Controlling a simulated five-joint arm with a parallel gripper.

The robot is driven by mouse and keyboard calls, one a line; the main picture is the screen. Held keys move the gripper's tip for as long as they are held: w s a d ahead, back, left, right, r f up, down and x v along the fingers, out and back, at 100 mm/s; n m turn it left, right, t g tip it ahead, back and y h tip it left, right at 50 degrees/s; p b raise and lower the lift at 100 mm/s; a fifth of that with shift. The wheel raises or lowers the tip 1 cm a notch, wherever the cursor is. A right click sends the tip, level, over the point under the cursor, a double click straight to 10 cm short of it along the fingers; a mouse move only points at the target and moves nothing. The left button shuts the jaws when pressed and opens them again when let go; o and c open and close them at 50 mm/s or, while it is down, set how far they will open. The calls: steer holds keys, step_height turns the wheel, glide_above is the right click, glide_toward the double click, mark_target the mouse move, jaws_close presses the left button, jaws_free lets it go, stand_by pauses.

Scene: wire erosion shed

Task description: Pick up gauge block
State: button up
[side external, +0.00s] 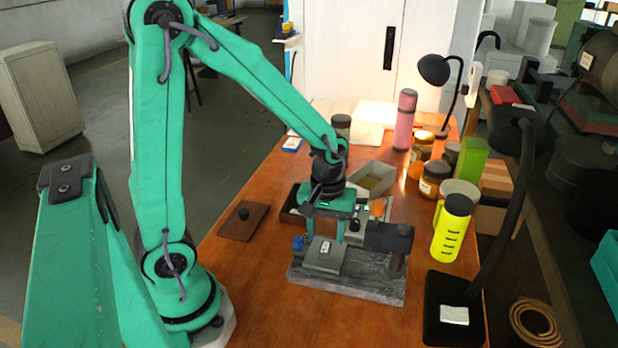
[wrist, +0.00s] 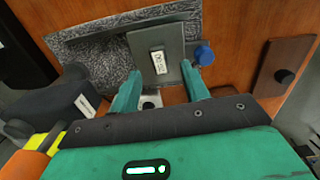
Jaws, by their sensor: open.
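A grey rectangular block with a small white label, apparently the gauge block (side external: 323,259), sits on a grey speckled stone slab (side external: 372,290). In the wrist view the block (wrist: 170,36) lies just beyond and between my fingertips. Its label text is too small to read. My gripper (side external: 325,238) points down, open, with its fingers apart above the slab, close to the block's far edge in the side view. In the wrist view my gripper (wrist: 160,80) shows nothing clasped between its fingers. I cannot tell whether a finger touches the block.
A dark fixture (side external: 388,238) stands on the slab's right end. A blue knob (wrist: 204,54) is beside the block. A dark plate with a knob (side external: 243,221) lies to the left. A yellow bottle (side external: 451,228) and several jars stand right. The wooden tabletop is clear front left.

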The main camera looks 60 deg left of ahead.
mark_target(326, 247)
steer(key=shift+f, duration=1.9)
jaws_close()
steer(key=shift+r, duration=0.2)
steer(key=shift+r, duration=0.85)
step_height(326, 247, up, 2)
steer(key=s+d+r, duration=0.5)
steer(key=d+r, duration=0.2)
steer(key=d, duration=0.3)
steer(key=shift+s+d, duration=0.15)
steer(key=shift+s, duration=0.15)
